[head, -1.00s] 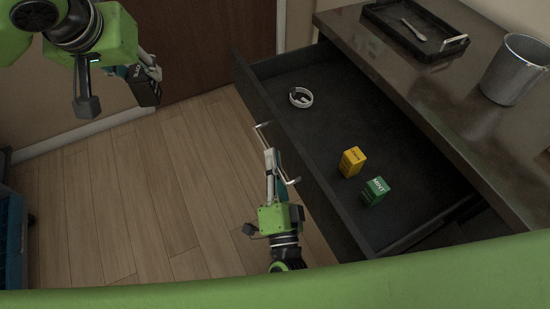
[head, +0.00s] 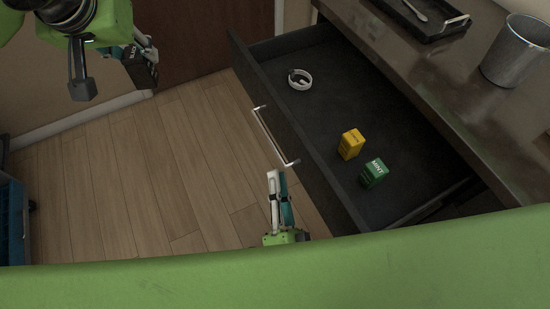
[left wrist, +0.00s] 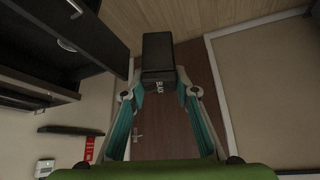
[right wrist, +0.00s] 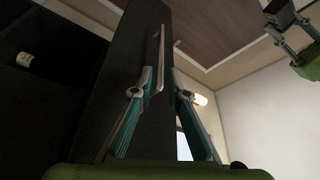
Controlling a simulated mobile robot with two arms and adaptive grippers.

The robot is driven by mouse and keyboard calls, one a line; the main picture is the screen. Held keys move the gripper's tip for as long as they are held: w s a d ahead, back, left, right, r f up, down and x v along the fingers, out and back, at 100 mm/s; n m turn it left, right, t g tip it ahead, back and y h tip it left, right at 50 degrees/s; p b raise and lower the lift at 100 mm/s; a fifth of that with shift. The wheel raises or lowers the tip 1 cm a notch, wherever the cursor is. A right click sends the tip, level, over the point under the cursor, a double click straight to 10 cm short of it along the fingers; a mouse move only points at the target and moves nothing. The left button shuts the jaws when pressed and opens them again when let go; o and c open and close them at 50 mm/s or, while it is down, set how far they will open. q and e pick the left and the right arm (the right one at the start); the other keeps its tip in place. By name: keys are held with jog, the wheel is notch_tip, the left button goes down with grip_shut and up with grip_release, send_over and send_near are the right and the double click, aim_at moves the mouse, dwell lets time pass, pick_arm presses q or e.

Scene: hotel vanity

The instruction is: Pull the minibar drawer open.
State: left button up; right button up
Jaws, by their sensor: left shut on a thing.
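The minibar drawer (head: 310,172) stands pulled well out from under the counter. Its bar handle (head: 276,138) is on the outer face of the front panel. My right gripper (head: 276,178) is open and empty, just below the handle in the head view and apart from it. In the right wrist view the handle (right wrist: 161,62) shows beyond and between the parted fingers (right wrist: 160,95). My left gripper (head: 136,48) is shut on a small black box (head: 143,70) with pale lettering, held high at the upper left. The box also shows in the left wrist view (left wrist: 157,55).
In the drawer are a white ring-shaped item (head: 300,79), a yellow box (head: 351,144) and a green box (head: 374,172). The counter (head: 440,75) holds a black tray (head: 433,32) and a metal bucket (head: 515,52).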

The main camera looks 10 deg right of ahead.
jog(key=shift+v, duration=1.25)
